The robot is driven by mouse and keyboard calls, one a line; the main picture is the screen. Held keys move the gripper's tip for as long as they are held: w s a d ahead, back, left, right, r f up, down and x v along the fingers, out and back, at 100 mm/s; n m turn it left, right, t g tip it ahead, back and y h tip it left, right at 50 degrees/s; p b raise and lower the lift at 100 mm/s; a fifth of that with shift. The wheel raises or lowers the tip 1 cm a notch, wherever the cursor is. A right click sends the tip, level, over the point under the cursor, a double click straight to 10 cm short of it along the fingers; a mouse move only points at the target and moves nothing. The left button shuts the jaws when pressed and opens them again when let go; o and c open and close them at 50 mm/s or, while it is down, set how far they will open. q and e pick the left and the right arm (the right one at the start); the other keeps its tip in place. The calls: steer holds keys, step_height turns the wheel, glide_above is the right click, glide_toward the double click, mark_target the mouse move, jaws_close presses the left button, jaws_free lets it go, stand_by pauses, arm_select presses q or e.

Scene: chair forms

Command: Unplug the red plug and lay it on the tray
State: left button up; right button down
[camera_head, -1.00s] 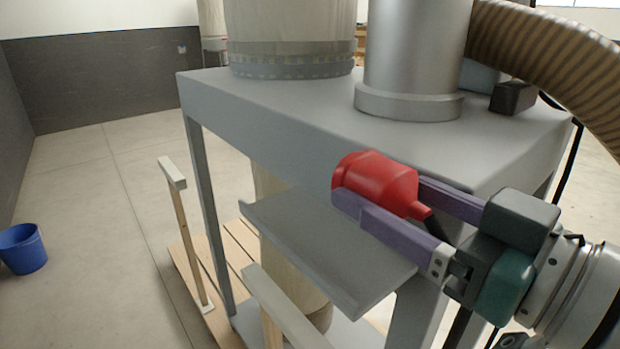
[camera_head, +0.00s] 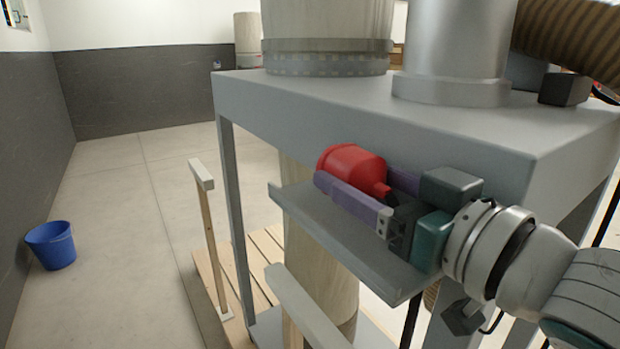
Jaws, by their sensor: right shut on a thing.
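The red plug (camera_head: 352,163) is between the two purple fingers of my right gripper (camera_head: 347,177), which is shut on it. The plug lies on its side, with its narrow end toward the gripper's palm. The tray (camera_head: 372,254) is a grey metal shelf with a small raised lip, on the front of the grey machine frame. The plug and fingers are over the tray; I cannot tell whether the plug touches it. My left gripper is not in view.
The grey machine table (camera_head: 400,112) carries a filter drum (camera_head: 325,35), a metal cylinder (camera_head: 452,45) and a ribbed hose (camera_head: 570,38). A wooden pallet (camera_head: 240,268) is below. A blue bucket (camera_head: 50,247) stands on open floor at left.

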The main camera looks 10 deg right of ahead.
steer(key=shift+w+f, duration=0.15)
steer(key=shift+f, duration=0.05)
steer(key=shift+c, duration=1.9)
jaws_free()
steer(key=o, duration=0.4)
steer(key=shift+f, duration=0.15)
steer(key=shift+s+d, duration=0.1)
steer(key=shift+s, duration=0.25)
steer(key=b+v, duration=0.2)
steer(key=v, duration=0.7)
steer(key=shift+s, duration=0.1)
